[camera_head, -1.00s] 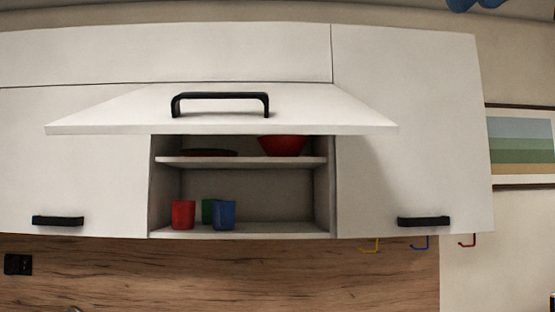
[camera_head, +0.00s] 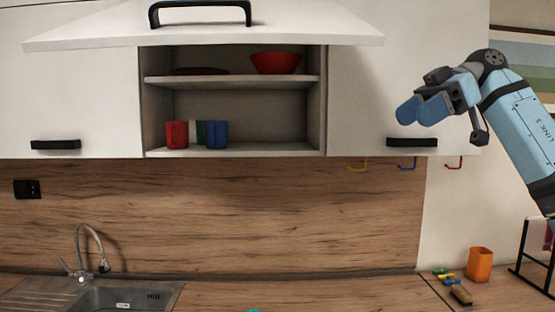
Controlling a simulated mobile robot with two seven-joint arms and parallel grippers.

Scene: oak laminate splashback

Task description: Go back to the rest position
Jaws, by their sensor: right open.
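My right gripper (camera_head: 421,110) shows at the upper right in the head view, on a blue and black arm that comes in from the right edge. It is open, with nothing seen between its blue fingers. It appears in front of the right cabinet door, near that door's black handle (camera_head: 412,142); I cannot tell the gap. My left gripper is not in view.
The middle cabinet's flap door (camera_head: 210,36) stands raised. Inside are a red bowl (camera_head: 275,63), a red plate (camera_head: 199,71) and red, green and blue cups. Below are a sink (camera_head: 125,297), hooks under the cabinet, an orange cup (camera_head: 480,264) and a black rack (camera_head: 535,256).

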